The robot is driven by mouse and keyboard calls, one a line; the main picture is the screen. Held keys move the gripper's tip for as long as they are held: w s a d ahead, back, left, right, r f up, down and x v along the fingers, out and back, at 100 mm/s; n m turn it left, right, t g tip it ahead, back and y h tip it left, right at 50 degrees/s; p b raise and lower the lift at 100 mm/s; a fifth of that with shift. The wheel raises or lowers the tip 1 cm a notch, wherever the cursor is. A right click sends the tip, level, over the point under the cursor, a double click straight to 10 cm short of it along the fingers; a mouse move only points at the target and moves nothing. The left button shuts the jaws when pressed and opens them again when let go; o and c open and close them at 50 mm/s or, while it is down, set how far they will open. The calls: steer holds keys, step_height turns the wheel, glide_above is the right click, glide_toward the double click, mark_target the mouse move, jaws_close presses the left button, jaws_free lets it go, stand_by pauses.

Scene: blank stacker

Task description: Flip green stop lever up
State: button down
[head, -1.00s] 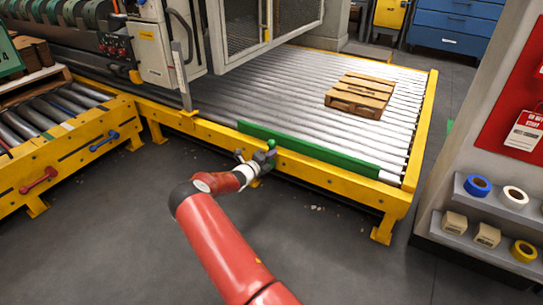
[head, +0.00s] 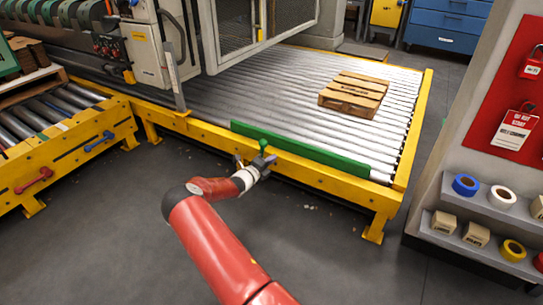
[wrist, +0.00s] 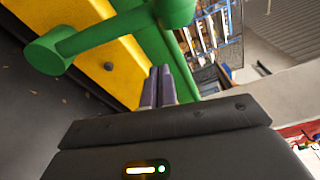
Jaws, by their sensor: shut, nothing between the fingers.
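The green stop lever (wrist: 95,35) shows large at the upper left of the wrist view, a bar with a round knob at its left end and a thick hub at its right. In the head view a green round end (head: 263,144) shows just above my gripper, against the yellow conveyor frame; the rest of the lever is hidden by my gripper. The green stop plate (head: 330,155) runs along the conveyor's front edge.
A yellow frame (head: 330,181) edges the roller conveyor, which bears a wooden pallet (head: 353,94). Blue (head: 101,142) and red (head: 33,181) levers sit on the left conveyor. A shelf with tape rolls (head: 466,185) stands at right. The floor in front is clear.

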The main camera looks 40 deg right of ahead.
steer(key=v, duration=0.8)
steer(key=shift+a+p, duration=0.3)
steer(key=shift+a, duration=0.15)
steer(key=shift+w, duration=0.1)
steer(key=s+a+r+m+g+y+p, duration=0.15)
steer(key=s+a+r+m+y, duration=0.25)
steer(key=s+r+m, duration=0.45)
steer(key=s+a+r+m+g+y+p, duration=0.1)
steer(key=s+a+r+m+g+y, duration=0.4)
steer(key=r+m, duration=0.65)
steer(key=s+a+r+m+t+y+p, duration=0.1)
steer(key=s+a+r+m+t+y, duration=0.3)
steer(key=s+a+r+m, duration=0.3)
steer(key=s+a+r+m+t+y+p, duration=0.1)
steer(key=s+a+r+m+t+y, duration=0.3)
steer(key=s+a+r+m, duration=0.4)
steer(key=s+a+m, duration=0.1)
steer(key=s+a, duration=0.5)
steer(key=s, duration=0.1)
steer(key=shift+s+p, duration=0.3)
steer(key=shift+s, duration=0.05)
steer(key=shift+d, duration=0.15)
